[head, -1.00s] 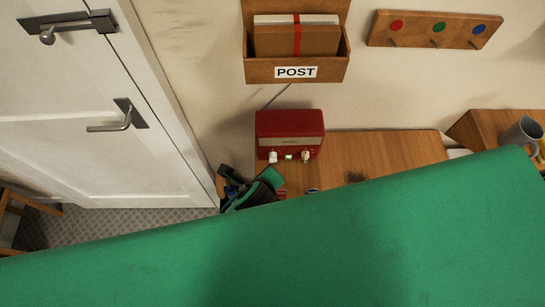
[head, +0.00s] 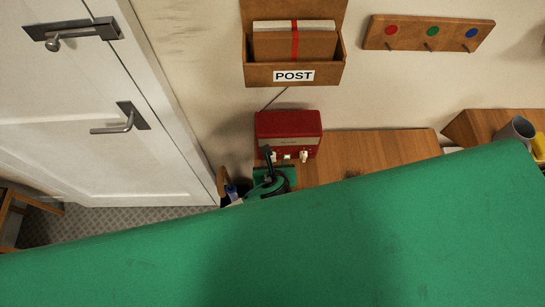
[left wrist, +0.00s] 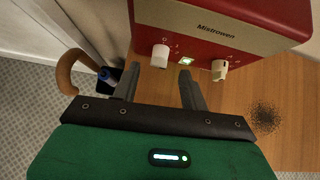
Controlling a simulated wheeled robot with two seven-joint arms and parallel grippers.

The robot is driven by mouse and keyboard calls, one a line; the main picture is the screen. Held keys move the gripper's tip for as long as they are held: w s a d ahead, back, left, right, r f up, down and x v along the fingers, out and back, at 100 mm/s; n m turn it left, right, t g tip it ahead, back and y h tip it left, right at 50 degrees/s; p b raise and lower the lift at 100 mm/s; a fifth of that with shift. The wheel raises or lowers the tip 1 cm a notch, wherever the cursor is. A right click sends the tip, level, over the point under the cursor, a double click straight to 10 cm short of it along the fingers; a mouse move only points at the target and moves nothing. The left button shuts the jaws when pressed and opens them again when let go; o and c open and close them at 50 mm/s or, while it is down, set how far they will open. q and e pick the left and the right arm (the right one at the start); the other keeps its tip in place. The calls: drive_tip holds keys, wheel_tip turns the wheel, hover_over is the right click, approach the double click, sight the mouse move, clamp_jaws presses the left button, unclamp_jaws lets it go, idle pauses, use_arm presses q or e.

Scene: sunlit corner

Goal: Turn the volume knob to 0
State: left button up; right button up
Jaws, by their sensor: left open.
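A red radio (head: 288,127) stands on a wooden table against the wall; it also shows in the left wrist view (left wrist: 250,20). Its front has a pale left knob (left wrist: 160,56), a small green light (left wrist: 186,61) and a pale right knob (left wrist: 220,69). The knob markings are too small to read, so I cannot tell which is volume. My left gripper (left wrist: 158,87) is open and empty. Its fingers point at the radio's front, just short of the left knob and apart from it. In the head view the left gripper (head: 268,153) partly covers that knob. My right gripper is not in view.
A curved wooden handle (left wrist: 70,70) and a blue-and-dark item stand left of the table. The wooden table (head: 375,152) is clear right of the radio. A POST rack (head: 293,77) hangs above. A grey mug (head: 515,130) is far right. The head view's lower part is blocked.

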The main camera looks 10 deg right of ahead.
sight(272, 158)
use_arm(q)
drive_tip(key=shift+p+x, duration=0.35)
drive_tip(key=shift+x, duration=2.05)
drive_tip(key=shift+c, duration=0.2)
drive_tip(key=c, duration=0.9)
